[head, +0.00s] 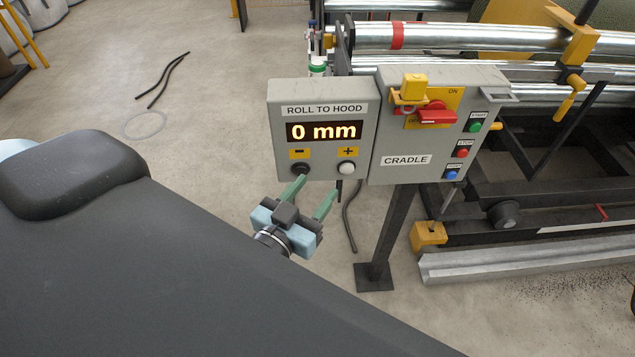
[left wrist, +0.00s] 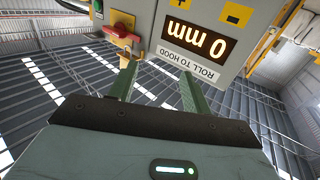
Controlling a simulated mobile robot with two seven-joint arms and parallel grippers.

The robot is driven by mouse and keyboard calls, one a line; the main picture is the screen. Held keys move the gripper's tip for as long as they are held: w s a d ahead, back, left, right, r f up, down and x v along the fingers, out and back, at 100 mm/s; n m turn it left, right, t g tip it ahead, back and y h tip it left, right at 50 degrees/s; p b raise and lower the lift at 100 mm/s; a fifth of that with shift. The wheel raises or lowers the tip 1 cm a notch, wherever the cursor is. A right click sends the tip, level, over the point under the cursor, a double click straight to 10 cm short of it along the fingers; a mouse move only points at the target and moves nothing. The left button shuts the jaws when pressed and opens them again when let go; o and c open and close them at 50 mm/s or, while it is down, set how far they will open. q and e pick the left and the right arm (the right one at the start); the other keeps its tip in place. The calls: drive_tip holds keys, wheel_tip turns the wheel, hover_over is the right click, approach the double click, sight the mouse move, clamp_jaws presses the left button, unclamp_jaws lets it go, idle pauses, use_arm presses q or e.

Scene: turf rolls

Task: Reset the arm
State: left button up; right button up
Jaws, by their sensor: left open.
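My left gripper (head: 310,193) is open and empty, its two green fingers apart. It is just in front of and below the "ROLL TO HOOD" box (head: 279,133), which reads 0 mm. One finger tip is near the black minus button (head: 300,168); I cannot tell whether it touches. The white plus button (head: 346,168) shows to the right. In the left wrist view the green fingers (left wrist: 157,88) stand spread, with the upside-down display (left wrist: 199,38) beyond them. My right gripper is in neither view.
The grey "CRADLE" box (head: 391,137) with a red switch (head: 437,116) and coloured buttons stands to the right on a dark post (head: 389,235). Behind it are metal rollers (head: 465,37). Black strips (head: 168,75) and a thin ring (head: 147,125) lie on the otherwise open floor at left.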

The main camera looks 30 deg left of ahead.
use_arm(q)
drive_tip(key=s+f+g, duration=0.3)
drive_tip(key=s+f, duration=0.3)
drive_tip(key=f, duration=0.3)
drive_tip(key=s+f+m+g+h, duration=0.1)
drive_tip(key=s+f+g, duration=0.2)
drive_tip(key=s+f, duration=0.4)
drive_tip(key=s+d+f+m+g+h, duration=0.1)
drive_tip(key=s+f+g, duration=0.2)
drive_tip(key=f, duration=1)
drive_tip(key=s, duration=0.3)
drive_tip(key=shift+s, duration=0.15)
drive_tip(key=shift+r, duration=0.1)
